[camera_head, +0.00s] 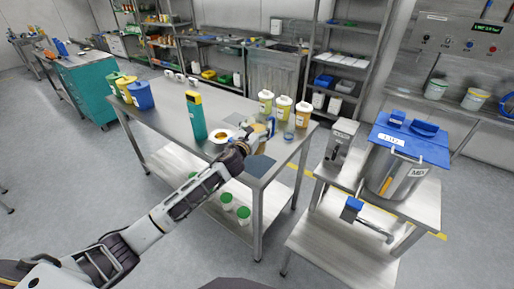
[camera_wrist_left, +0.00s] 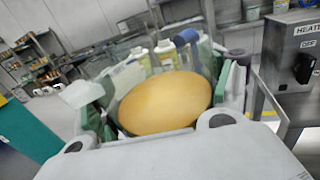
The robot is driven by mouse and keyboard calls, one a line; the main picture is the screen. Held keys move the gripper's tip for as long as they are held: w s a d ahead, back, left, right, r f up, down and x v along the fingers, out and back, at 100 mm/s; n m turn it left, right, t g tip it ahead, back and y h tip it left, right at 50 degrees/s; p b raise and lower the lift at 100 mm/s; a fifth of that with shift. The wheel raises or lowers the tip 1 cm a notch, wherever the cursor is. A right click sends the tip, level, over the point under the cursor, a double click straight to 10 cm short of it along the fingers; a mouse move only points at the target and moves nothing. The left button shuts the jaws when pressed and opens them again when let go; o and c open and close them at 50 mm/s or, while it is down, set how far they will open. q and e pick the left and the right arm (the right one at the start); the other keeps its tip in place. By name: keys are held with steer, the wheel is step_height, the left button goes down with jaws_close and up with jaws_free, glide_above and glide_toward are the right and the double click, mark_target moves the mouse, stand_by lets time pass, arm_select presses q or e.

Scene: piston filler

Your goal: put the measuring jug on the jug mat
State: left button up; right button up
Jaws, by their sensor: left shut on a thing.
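My left gripper (camera_head: 250,141) reaches over the front right corner of the steel table. It is shut on the measuring jug (camera_head: 261,128), which is partly hidden by the gripper in the head view. In the left wrist view the jug (camera_wrist_left: 165,103) sits between the fingers of the gripper (camera_wrist_left: 160,120) and shows a round orange-yellow surface. A dark flat square, which looks like the jug mat (camera_head: 260,167), lies on the table near the front corner, just below the gripper in the picture. I cannot tell whether the jug touches the table. My right gripper is not in view.
A white dish with orange contents (camera_head: 220,136) and a tall teal-and-yellow container (camera_head: 196,115) stand left of the gripper. The filler hopper (camera_head: 398,175) stands on a separate table at right.

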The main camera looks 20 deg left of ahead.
arm_select(q)
step_height(320, 180, down, 3)
steer(key=shift+f+b, duration=0.2)
steer(key=shift+b, duration=0.15)
steer(key=shift+f, duration=0.2)
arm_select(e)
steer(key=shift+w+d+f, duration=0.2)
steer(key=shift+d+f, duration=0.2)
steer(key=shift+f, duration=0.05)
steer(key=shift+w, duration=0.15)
